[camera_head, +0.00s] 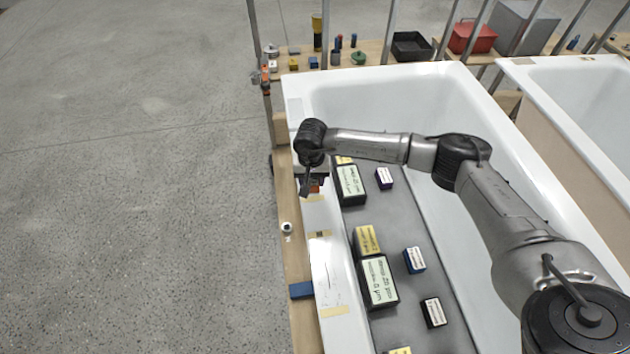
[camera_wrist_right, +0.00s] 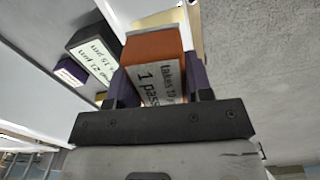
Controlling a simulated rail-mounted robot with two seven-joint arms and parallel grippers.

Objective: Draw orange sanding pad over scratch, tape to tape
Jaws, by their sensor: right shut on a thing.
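My right gripper (camera_head: 314,186) hangs over the left rim of the near bathtub (camera_head: 460,95), at its upper part. In the right wrist view the gripper (camera_wrist_right: 155,88) is shut on the orange sanding pad (camera_wrist_right: 153,46), whose white label reads "1 pass". A bit of the orange pad (camera_head: 314,188) shows below the gripper in the head view. I cannot tell whether it touches the rim. My left gripper is out of view.
Inside the tub stand several labelled blocks, including a large black one (camera_head: 378,282) and a small blue one (camera_head: 414,260). A blue block (camera_head: 301,290) and a small white item (camera_head: 287,227) sit on the wooden ledge left of the rim. Bare floor lies further left.

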